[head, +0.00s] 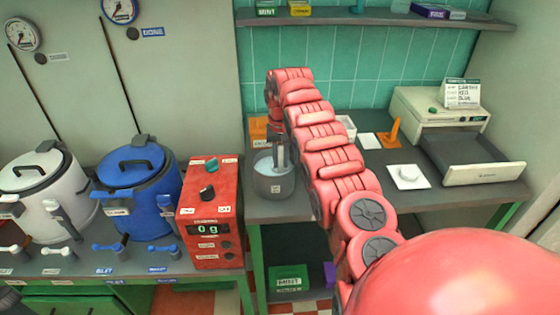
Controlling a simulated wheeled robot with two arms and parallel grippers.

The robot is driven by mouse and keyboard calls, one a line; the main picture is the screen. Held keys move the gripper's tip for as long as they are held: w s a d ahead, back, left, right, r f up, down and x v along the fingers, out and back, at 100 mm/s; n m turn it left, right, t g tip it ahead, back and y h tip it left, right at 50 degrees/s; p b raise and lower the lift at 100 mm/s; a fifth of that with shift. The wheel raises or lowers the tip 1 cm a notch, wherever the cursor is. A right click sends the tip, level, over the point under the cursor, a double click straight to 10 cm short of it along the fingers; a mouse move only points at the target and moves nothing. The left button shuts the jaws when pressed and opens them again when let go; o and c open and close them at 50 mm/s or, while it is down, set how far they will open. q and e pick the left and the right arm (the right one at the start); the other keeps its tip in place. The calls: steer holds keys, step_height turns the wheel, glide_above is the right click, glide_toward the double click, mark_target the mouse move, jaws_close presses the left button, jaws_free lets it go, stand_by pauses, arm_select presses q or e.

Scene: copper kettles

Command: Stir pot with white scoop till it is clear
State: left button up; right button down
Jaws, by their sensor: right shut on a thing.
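The grey pot (273,186) stands on the dark worktop, left of the middle. Pale, cloudy-looking liquid shows inside its rim. My right arm is red and segmented; it arches up and over, then down to the pot. My right gripper (280,152) points down at the pot's mouth, its dark fingers shut on the white scoop. The scoop itself is hidden by the fingers and the pot, so I cannot make out its shape or how deep it sits. My left gripper does not show.
A red dispenser box (211,215) reading 0 g stands left of the pot. Blue (138,180) and white (47,190) lidded kettles with taps stand further left. To the right are a white square plate (408,177), an orange stand (393,132) and a beige machine (440,115) with a tray.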

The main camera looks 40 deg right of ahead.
mark_target(281, 145)
step_height(281, 145, up, 4)
steer(key=shift+f+p, duration=0.25)
steer(key=shift+p, duration=0.45)
step_height(281, 145, up, 2)
steer(key=shift+r+p, duration=0.1)
steer(key=shift+p, duration=0.6)
steer(key=shift+r+p, duration=2.4)
steer(key=shift+r, duration=0.6)
